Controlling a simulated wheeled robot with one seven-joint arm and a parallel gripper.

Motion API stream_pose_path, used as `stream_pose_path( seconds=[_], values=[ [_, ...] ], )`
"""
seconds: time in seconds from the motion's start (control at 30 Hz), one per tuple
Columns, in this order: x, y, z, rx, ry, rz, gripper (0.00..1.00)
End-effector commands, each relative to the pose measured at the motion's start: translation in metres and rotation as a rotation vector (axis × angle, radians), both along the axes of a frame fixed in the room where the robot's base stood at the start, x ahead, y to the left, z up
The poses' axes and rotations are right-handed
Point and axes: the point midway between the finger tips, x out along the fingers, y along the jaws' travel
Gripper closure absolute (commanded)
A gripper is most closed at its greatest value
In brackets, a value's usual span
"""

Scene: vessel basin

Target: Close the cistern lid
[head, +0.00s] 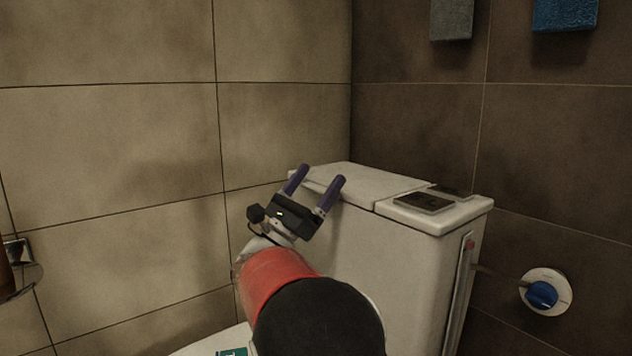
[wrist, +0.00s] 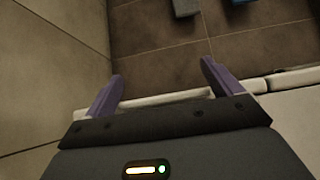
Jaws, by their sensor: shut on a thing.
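The white cistern (head: 405,270) stands in the corner against the dark wall. Its lid (head: 365,183) is the left part of the top and looks roughly flat, with a seam beside the fixed right part. My gripper (head: 321,174) is at the lid's left front edge, its purple fingers wide apart. In the wrist view, a pale strip of the lid (wrist: 160,100) runs between the fingers of my gripper (wrist: 161,70). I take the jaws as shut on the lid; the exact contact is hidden. My arm covers part of the cistern's front.
A dark flush plate (head: 424,203) sits on the right part of the top. A metal holder (head: 18,252) is at the far left.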

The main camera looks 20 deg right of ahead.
Motion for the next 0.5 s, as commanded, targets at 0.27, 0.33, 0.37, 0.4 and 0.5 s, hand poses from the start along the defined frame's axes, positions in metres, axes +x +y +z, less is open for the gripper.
stream_pose_path(
  seconds=[0.27,0.33,0.37,0.4,0.5],
  values=[
    [0.0005,0.0030,-0.0041,0.002,0.004,0.004,0.00],
    [0.0004,0.0023,-0.0038,0.002,0.004,0.002,0.00],
    [0.0004,0.0020,-0.0036,0.002,0.004,0.002,0.00],
    [0.0003,0.0022,-0.0038,0.003,0.005,0.002,0.00],
    [-0.0007,0.0064,-0.0078,0.002,0.005,0.003,0.00]
  ],
)
